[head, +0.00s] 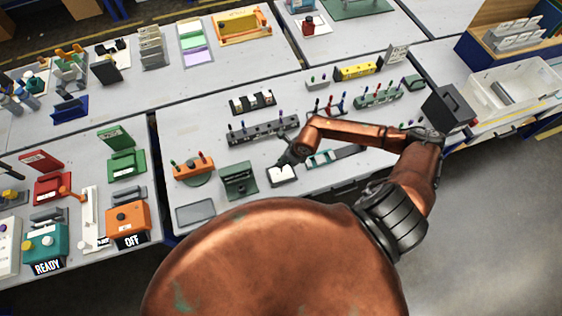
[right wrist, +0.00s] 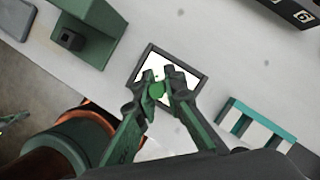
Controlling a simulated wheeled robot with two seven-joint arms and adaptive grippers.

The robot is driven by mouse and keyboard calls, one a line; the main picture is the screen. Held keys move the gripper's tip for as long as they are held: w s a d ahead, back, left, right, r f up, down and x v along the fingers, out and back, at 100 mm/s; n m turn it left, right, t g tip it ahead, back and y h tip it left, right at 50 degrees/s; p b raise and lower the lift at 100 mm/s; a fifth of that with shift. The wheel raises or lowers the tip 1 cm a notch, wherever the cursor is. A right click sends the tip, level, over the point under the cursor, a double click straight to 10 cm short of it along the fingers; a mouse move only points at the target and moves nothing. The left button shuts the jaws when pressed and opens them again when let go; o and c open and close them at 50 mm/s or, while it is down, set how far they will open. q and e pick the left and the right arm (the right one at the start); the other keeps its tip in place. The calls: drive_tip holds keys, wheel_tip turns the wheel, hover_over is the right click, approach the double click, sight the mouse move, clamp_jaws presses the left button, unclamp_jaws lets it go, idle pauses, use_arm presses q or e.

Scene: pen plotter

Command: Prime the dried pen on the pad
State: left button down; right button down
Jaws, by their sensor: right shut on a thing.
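The pad (head: 283,174) is a white square in a dark frame near the front edge of the middle table. It also shows in the right wrist view (right wrist: 186,76). My right gripper (head: 288,161) reaches in from the right and hangs over the pad's back part. In the right wrist view its fingers (right wrist: 158,91) are shut on a green pen (right wrist: 156,91), seen end-on as a round green cap over the white surface. The pen's tip is hidden, so I cannot tell whether it touches the pad.
A dark green stand (head: 238,181) is just left of the pad, and an orange pen holder (head: 193,170) is beyond it. A long grey rack (head: 262,130) with several pens stands behind. A teal-and-white piece (head: 320,158) lies to the right. A grey plate (head: 195,212) is at front left.

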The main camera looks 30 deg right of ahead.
drive_tip(key=shift+f, duration=0.25)
drive_tip(key=shift+r, duration=0.15)
drive_tip(key=shift+r+p, duration=0.5)
drive_tip(key=shift+r, duration=0.3)
drive_tip(key=shift+s+d, duration=0.2)
drive_tip(key=shift+d, duration=0.8)
drive_tip(key=shift+f+b, duration=0.9)
drive_tip(key=shift+b, duration=0.05)
drive_tip(key=shift+r, duration=0.1)
wheel_tip(320, 180, up, 8)
drive_tip(key=p, duration=0.5)
drive_tip(key=shift+f, duration=0.2)
